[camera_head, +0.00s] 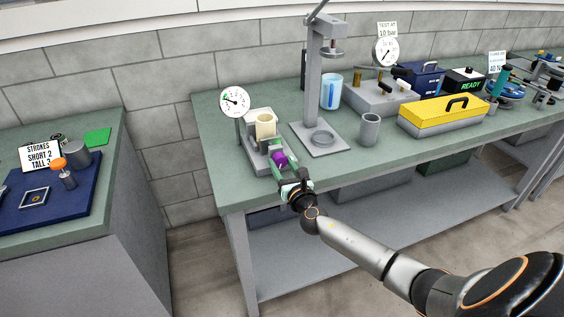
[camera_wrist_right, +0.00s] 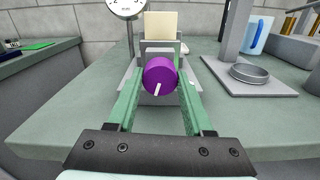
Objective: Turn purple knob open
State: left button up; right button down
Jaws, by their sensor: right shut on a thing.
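The purple knob (camera_head: 279,158) is on the front of a grey device (camera_head: 256,144) near the left front edge of the green-topped bench. In the right wrist view the knob (camera_wrist_right: 160,76) fills the space between the green fingers, and its white mark points down and slightly left. My right gripper (camera_head: 284,163) is shut on the knob, with one finger on each side of it. A cream block (camera_head: 265,126) sits on top of the device. My left gripper is not in view.
A round dial gauge (camera_head: 235,101) stands on a post behind the device. A grey press stand (camera_head: 315,90), a grey cup (camera_head: 370,128) and a yellow toolbox (camera_head: 445,115) are to the right. A separate bench with a blue mat (camera_head: 60,205) is at left.

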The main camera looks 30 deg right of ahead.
jog(key=shift+n+p, duration=0.5)
jog(key=shift+n, duration=1)
jog(key=shift+c, duration=1.5)
grip_release()
jog(key=v, duration=1.2)
jog(key=shift+s, duration=0.3)
